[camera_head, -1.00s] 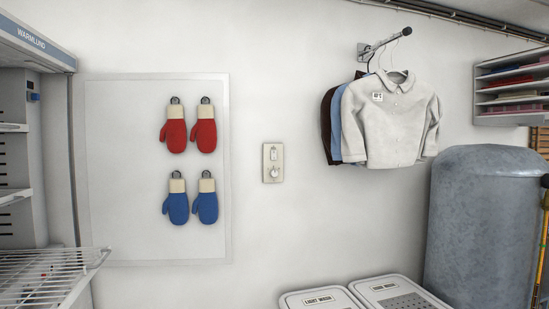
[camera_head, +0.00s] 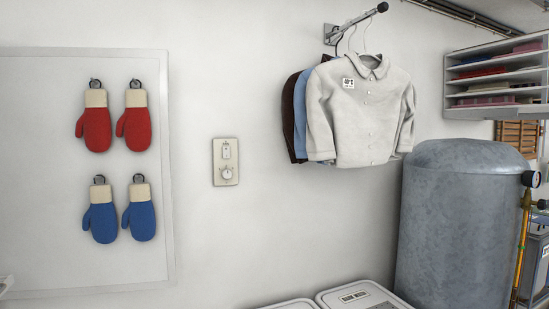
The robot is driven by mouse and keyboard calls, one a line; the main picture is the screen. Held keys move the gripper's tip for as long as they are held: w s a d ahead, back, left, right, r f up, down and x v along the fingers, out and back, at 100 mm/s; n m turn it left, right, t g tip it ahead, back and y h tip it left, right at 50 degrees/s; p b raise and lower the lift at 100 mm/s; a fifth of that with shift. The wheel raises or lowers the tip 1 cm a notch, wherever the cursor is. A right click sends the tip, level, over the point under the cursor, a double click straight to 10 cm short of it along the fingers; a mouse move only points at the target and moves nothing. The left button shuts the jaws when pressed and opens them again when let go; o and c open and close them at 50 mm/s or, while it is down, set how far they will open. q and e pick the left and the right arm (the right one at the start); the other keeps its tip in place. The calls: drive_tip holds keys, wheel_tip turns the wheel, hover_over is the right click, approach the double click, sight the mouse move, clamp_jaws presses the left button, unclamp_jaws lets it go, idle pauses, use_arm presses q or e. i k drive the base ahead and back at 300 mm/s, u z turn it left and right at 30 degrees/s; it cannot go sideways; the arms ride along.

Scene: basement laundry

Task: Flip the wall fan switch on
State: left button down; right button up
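The wall fan switch is on a small beige plate (camera_head: 225,162) on the white wall, left of the hanging shirts. The plate has a small toggle or rocker (camera_head: 226,150) in its upper half and a round knob (camera_head: 227,173) in its lower half. The toggle is too small to tell its position. Neither of my grippers is in view.
Red mittens (camera_head: 115,128) and blue mittens (camera_head: 122,220) hang on a pale board at left. Shirts (camera_head: 360,110) hang from a wall rod right of the switch. Lidded bins (camera_head: 355,294) and a grey tank (camera_head: 460,230) stand below right. The wall around the plate is bare.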

sight(225, 150)
drive_tip(key=z, duration=0.35)
drive_tip(key=i, duration=1.5)
drive_tip(key=z, duration=0.1)
